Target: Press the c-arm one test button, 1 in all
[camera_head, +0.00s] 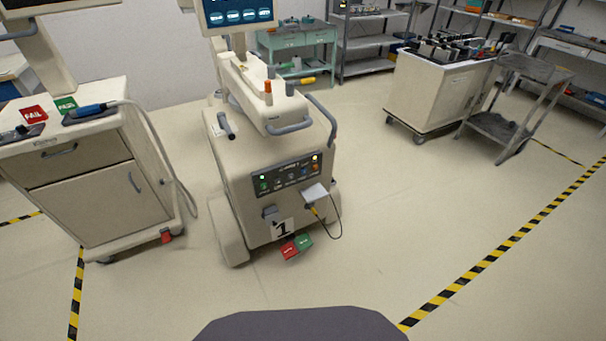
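The c-arm one (281,140) is a cream wheeled unit in the middle of the view, with a "1" label (283,228) low on its front. A dark control panel (290,175) on its front carries several small buttons and lit lamps, one green at the left and one orange at the right. The button markings are too small to read, so I cannot tell which is the test button. A screen (236,12) stands above the unit, cut off by the top edge. Neither of my grippers is in view.
A cream cart (93,191) with red and green cards stands at the left. A red and green tag (297,247) hangs below the unit's front. A loaded bin cart (436,92) and a grey trolley (497,127) stand back right. The floor (400,220) before the unit is clear.

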